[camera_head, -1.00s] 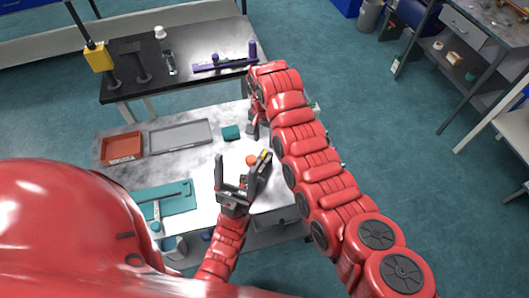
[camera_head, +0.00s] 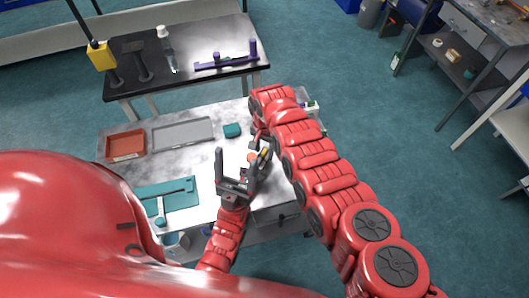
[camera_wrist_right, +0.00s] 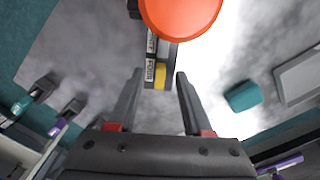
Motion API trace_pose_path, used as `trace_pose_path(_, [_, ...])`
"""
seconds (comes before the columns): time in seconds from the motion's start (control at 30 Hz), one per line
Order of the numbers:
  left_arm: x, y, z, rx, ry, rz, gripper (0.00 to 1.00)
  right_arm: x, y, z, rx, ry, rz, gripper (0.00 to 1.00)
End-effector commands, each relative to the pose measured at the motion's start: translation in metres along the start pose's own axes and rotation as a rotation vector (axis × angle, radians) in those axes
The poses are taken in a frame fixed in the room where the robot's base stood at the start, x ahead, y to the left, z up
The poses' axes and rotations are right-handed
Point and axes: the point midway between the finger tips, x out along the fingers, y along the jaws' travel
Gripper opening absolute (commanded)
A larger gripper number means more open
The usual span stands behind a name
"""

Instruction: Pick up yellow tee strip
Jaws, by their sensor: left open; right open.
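The yellow tee strip (camera_wrist_right: 160,75) shows only as a small yellow patch at the end of a dark bar with white labels. In the right wrist view it lies between and just beyond the spread fingertips of my right gripper (camera_wrist_right: 157,78), which holds nothing. In the head view a yellow patch (camera_head: 265,153) shows by the tip of one finger of my left gripper (camera_head: 243,152); I cannot tell if they touch. The left jaws are wide apart and empty. My right gripper (camera_head: 256,139) points down over the table, partly hidden by its arm.
An orange round thing (camera_wrist_right: 180,12) covers part of the dark bar. A teal block (camera_head: 232,130), grey tray (camera_head: 183,146), red tray (camera_head: 124,155) and teal mat (camera_head: 183,207) are on the table. The black bench (camera_head: 205,40) behind bears purple parts and a bottle.

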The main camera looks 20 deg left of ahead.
Motion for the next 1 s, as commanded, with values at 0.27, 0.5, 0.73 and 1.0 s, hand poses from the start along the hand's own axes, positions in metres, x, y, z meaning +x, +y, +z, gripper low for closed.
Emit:
trace_pose_path(0.27, [0.0001,0.0000,0.0000,0.000,0.000,0.000,0.75,-0.0002,0.0000,0.0000,0.000,0.000,0.000,0.12])
trace_pose_path(0.5, [0.0000,0.0000,0.0000,0.000,0.000,0.000,0.75,-0.0003,0.0000,-0.0001,0.000,0.000,0.000,0.00])
trace_pose_path(0.73, [0.0000,0.0000,0.0000,0.000,0.000,0.000,0.75,-0.0003,0.0000,-0.0001,0.000,0.000,0.000,0.00])
trace_pose_path(1.0, [0.0007,0.0000,-0.0001,0.000,0.000,0.000,0.75,-0.0066,-0.0002,-0.0007,0.000,0.000,0.000,0.00])
